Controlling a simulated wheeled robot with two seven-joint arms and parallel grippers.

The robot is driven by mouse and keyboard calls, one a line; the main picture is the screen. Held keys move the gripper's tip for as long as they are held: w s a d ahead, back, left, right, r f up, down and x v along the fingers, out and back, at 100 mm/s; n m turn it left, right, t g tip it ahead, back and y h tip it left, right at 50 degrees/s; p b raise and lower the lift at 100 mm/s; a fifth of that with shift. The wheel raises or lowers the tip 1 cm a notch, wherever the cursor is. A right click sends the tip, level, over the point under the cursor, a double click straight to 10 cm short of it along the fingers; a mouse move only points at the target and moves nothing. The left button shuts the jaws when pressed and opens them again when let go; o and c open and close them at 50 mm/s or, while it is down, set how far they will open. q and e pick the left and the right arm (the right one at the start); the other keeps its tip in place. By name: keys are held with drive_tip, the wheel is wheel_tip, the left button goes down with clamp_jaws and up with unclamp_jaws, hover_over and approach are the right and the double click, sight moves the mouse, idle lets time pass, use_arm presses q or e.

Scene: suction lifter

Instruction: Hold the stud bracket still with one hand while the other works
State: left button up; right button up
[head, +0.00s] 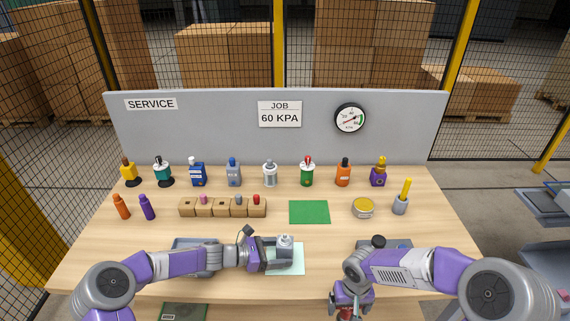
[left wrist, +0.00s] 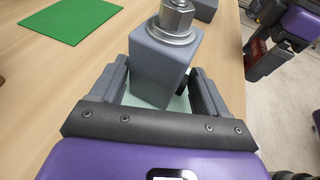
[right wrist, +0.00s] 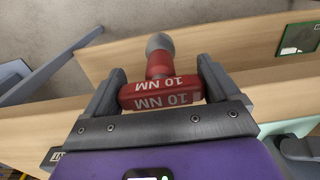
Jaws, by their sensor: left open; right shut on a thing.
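The stud bracket (head: 285,242) is a grey block with a metal stud and nut on top, standing upright on a pale green mat (head: 297,268). It also shows in the left wrist view (left wrist: 160,62). My left gripper (head: 279,253) is open, with its fingers on either side of the block; I cannot tell whether they touch it. My right gripper (head: 348,296) is shut on a red tool marked 10 NM (right wrist: 160,92), low at the table's front edge. The tool's grey rounded end points away from the gripper in the right wrist view.
A grey tray (head: 180,243) lies partly behind my left arm, and another (head: 400,244) behind my right arm. A green mat (head: 309,212), a wooden block rack (head: 222,207), a yellow tin (head: 363,208) and a row of bottles stand farther back. A gauge (head: 350,118) hangs on the panel.

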use_arm(q)
drive_tip(key=shift+w+d+f, duration=0.15)
drive_tip(key=shift+d, duration=0.2)
drive_tip(key=c, duration=0.7)
drive_tip(key=shift+o, duration=0.2)
idle(0.3)
